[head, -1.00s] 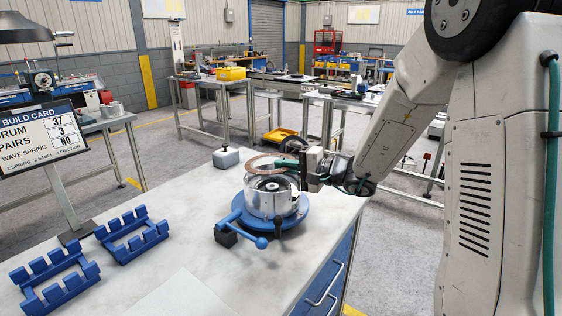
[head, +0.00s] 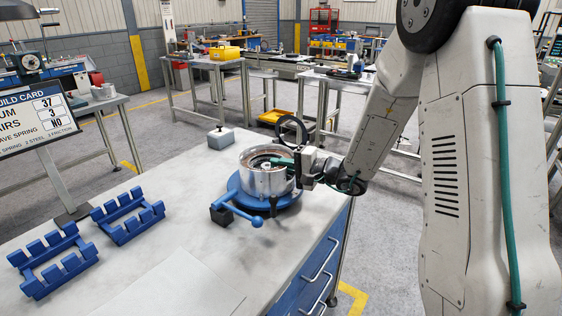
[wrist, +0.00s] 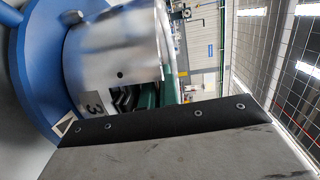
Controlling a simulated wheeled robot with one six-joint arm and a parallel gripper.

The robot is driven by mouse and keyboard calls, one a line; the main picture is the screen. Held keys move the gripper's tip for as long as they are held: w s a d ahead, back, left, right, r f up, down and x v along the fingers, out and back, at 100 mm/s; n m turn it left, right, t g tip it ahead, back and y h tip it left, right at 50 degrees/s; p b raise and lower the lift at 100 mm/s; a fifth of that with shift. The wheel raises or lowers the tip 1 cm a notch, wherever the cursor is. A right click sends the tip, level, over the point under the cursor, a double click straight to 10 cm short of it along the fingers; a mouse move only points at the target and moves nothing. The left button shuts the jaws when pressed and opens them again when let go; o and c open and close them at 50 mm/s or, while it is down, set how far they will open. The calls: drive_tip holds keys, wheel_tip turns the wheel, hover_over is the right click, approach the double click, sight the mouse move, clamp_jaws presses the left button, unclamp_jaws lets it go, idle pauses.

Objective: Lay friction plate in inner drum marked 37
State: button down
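The silver inner drum (head: 264,182) stands upright on a round blue fixture (head: 233,184) on the bench. In the wrist view the drum (wrist: 105,55) is tilted and close, and a label (wrist: 95,103) on it shows a 3, the rest being hidden. My gripper (head: 281,161) reaches over the right rim into the drum mouth with its green fingers. They also show in the wrist view (wrist: 155,92), partly hidden behind the wrist housing.
A build card (head: 40,118) reads 37, 3 and NO. Two blue slotted racks (head: 128,215) lie left on the bench. A grey block (head: 221,138) sits behind the drum. A blue handle (head: 236,212) juts out in front. A dark ring (head: 291,129) rises behind the drum.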

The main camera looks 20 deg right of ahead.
drive_tip(key=c, duration=1.6)
unclamp_jaws()
drive_tip(key=shift+s+f, duration=0.1)
drive_tip(key=shift+f, duration=0.1)
drive_tip(key=shift+d, duration=0.1)
drive_tip(key=v, duration=0.5)
drive_tip(key=shift+s+d, duration=0.2)
drive_tip(key=shift+s, duration=0.1)
drive_tip(key=r, duration=0.3)
drive_tip(key=s+d+r, duration=0.1)
drive_tip(key=r, duration=0.5)
drive_tip(key=shift+s+d+r, duration=0.2)
